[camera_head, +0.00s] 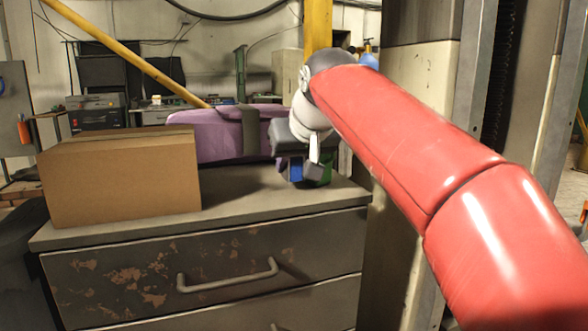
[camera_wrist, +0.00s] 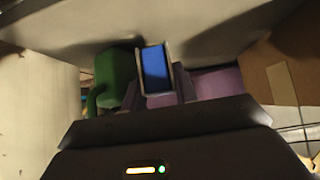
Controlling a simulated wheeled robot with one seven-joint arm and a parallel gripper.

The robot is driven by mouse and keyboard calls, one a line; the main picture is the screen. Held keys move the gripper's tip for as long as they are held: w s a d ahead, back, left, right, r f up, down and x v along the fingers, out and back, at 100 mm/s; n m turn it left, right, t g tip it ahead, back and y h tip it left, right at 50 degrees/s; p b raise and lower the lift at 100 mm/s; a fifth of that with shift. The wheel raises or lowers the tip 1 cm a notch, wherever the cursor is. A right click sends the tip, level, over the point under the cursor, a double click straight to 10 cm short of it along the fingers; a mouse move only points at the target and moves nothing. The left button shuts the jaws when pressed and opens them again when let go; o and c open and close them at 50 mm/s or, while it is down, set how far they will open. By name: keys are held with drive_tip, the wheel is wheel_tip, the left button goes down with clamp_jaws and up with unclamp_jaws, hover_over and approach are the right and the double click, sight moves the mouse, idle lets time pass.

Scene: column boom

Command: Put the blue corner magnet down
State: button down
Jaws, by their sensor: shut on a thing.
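The blue corner magnet (camera_head: 296,170) is between the fingers of my gripper (camera_head: 297,164), low over the right part of the cabinet top in the head view. In the wrist view the magnet (camera_wrist: 154,68) shows as a blue block with pale edges between the fingertips (camera_wrist: 155,84). My gripper is shut on it. I cannot tell whether the magnet touches the cabinet top (camera_head: 240,199). A green object (camera_head: 322,170) stands close beside it, and in the wrist view this green thing (camera_wrist: 113,75) shows a curved handle-like part.
A cardboard box (camera_head: 120,178) sits on the left of the cabinet top. A purple case (camera_head: 205,137) with a dark strap lies behind. A pillar (camera_head: 405,170) rises at the right. Clear top lies between the box and my gripper.

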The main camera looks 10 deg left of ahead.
drive_tip(key=shift+s+d+f, duration=0.1)
drive_tip(key=shift+f, duration=0.9)
drive_tip(key=shift+f, duration=0.2)
drive_tip(key=c, duration=1.4)
unclamp_jaws()
drive_tip(key=shift+o, duration=0.2)
drive_tip(key=shift+r, duration=0.25)
drive_tip(key=v, duration=1.2)
drive_tip(key=shift+f, duration=0.1)
